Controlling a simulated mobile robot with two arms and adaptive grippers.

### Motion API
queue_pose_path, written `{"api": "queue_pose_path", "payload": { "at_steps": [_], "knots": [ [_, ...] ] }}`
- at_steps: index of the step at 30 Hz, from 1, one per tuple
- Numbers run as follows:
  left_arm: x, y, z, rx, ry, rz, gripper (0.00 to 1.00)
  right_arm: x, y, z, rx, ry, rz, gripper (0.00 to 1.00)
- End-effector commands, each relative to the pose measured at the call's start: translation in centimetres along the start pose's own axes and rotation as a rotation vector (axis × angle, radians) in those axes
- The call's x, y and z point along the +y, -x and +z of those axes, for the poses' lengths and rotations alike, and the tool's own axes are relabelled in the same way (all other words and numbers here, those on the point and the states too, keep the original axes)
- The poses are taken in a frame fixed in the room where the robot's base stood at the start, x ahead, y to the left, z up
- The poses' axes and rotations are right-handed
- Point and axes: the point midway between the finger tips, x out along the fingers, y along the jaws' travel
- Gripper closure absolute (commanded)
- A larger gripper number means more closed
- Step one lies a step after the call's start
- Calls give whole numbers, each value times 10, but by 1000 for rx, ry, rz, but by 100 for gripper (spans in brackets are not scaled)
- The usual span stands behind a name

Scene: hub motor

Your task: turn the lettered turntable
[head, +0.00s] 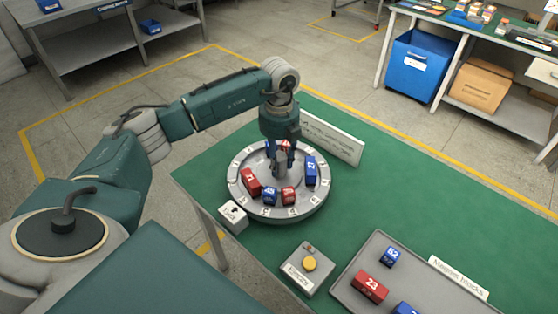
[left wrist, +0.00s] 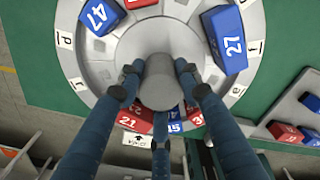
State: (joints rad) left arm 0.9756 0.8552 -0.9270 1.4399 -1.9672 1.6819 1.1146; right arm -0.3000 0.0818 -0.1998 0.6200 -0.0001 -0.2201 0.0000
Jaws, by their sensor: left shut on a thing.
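The lettered turntable (head: 241,208) is a round grey disc with white letter tags around its rim, on the green table. Red and blue numbered blocks sit on it, including a red 21 (head: 251,181) and a blue 27 (head: 310,171). My left gripper (head: 279,167) points down at its centre. In the left wrist view its fingers close around the grey centre knob (left wrist: 157,84), and the turntable rim (left wrist: 68,60) also shows. A small white box with an arrow (head: 233,215) stands at the disc's front left edge. My right gripper is not in view.
A grey box with a yellow button (head: 309,264) stands in front of the turntable. A grey tray (head: 352,292) with several blocks lies at the front right. A label board (head: 333,138) stands behind the disc. Green table (head: 395,195) is bare to the right.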

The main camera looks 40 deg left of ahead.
Motion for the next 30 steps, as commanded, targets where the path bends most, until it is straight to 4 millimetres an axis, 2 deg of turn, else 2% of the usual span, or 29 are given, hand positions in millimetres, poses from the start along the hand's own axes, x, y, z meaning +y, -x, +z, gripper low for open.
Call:
{"api": "queue_pose_path", "payload": {
  "at_steps": [1, 19, 20, 22, 30],
  "knots": [
    [-2, 5, 6, -16, 10, -10, 100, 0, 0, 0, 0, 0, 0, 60],
    [-2, 6, 6, -17, 30, -11, 100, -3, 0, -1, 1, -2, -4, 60],
    [-2, 6, 6, -17, 30, -11, 59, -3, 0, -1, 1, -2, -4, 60],
    [-1, 6, 6, -16, 29, -10, 46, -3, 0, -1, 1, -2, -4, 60],
    [0, 3, 3, -7, 26, -4, 46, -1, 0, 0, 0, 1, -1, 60]
  ]
}}
